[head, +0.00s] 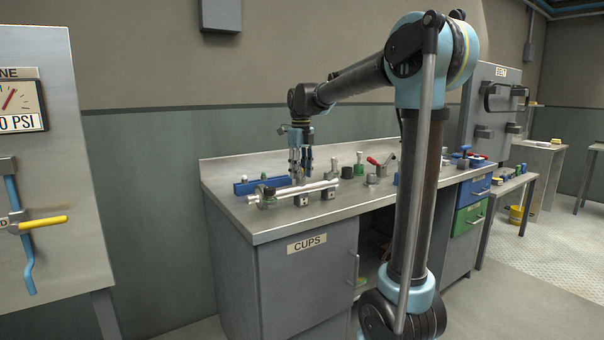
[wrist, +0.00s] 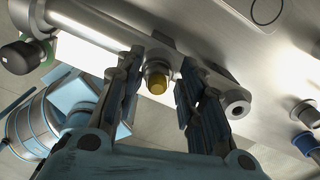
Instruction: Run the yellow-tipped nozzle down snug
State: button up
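The yellow-tipped nozzle (wrist: 157,82) stands in a metal bar (wrist: 212,78) in the wrist view, its round yellow end facing the camera. My gripper (wrist: 163,63) is open, with one dark finger on each side of the nozzle. Gaps show between the fingers and the nozzle, so I see no grip on it. In the head view my gripper (head: 301,160) points down over the metal bar assembly (head: 290,191) on the bench. The nozzle cannot be made out there. How far the nozzle is seated cannot be told.
The steel bench (head: 235,205) carries a blue block (head: 262,184), a red-handled clamp (head: 376,162) and a green-topped part (head: 360,158) near the bar. In the wrist view a dark knob (wrist: 18,57) is at the left. The bench's front left surface is clear.

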dwell(0.3)
jog(key=shift+n, duration=1)
jog(key=shift+n, duration=0.8)
jog(key=shift+n, duration=0.9)
jog(key=shift+n, duration=0.8)
